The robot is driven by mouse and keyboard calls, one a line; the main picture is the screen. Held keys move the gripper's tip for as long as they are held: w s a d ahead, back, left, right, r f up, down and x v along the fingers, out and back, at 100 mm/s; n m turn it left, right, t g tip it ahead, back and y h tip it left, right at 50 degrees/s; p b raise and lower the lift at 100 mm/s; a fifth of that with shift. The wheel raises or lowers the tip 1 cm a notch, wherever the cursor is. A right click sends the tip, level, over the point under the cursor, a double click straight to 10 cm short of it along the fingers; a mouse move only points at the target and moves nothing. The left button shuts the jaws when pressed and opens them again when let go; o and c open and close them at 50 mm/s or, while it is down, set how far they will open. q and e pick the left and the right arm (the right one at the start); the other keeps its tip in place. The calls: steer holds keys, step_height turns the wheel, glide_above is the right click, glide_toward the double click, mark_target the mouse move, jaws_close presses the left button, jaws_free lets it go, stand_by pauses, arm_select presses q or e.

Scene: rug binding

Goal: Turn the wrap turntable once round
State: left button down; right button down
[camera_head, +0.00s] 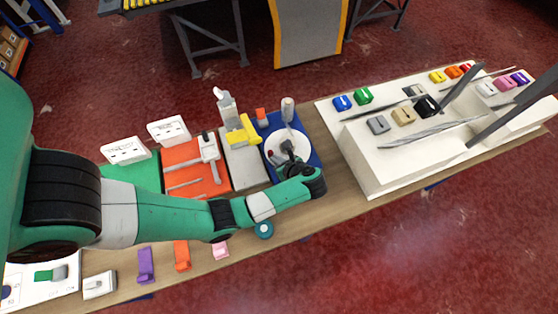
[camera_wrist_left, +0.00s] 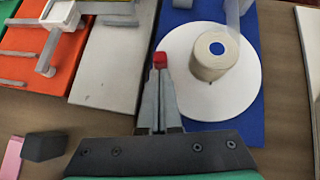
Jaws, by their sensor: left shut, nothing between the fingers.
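The wrap turntable is a white round disc (camera_head: 273,142) on a blue base (camera_head: 312,158). In the left wrist view the disc (camera_wrist_left: 237,96) carries a pale hollow roll (camera_wrist_left: 208,62) at its middle. A small red-topped peg (camera_wrist_left: 160,59) shows at the disc's left edge, just beyond my fingertips; I cannot tell whether they touch it. My left gripper (camera_head: 287,147) is over the disc, and its fingers are shut and empty in the left wrist view (camera_wrist_left: 160,88). The gripper hides part of the disc in the head view. My right gripper is not in view.
Left of the turntable stand a grey plate with a yellow clamp (camera_head: 242,132) and an orange board (camera_head: 183,178). A white tray (camera_head: 372,165) with coloured blocks lies right. Bare wood shows between turntable and tray.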

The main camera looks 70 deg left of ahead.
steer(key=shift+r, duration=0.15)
arm_select(q)
steer(key=shift+s+a+m+t+p, duration=0.15)
steer(key=shift+m+t+p, duration=0.15)
steer(key=shift+p, duration=0.05)
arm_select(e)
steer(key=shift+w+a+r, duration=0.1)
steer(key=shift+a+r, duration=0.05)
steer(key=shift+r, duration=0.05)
arm_select(q)
steer(key=shift+a+p, duration=0.1)
steer(key=shift+p, duration=0.2)
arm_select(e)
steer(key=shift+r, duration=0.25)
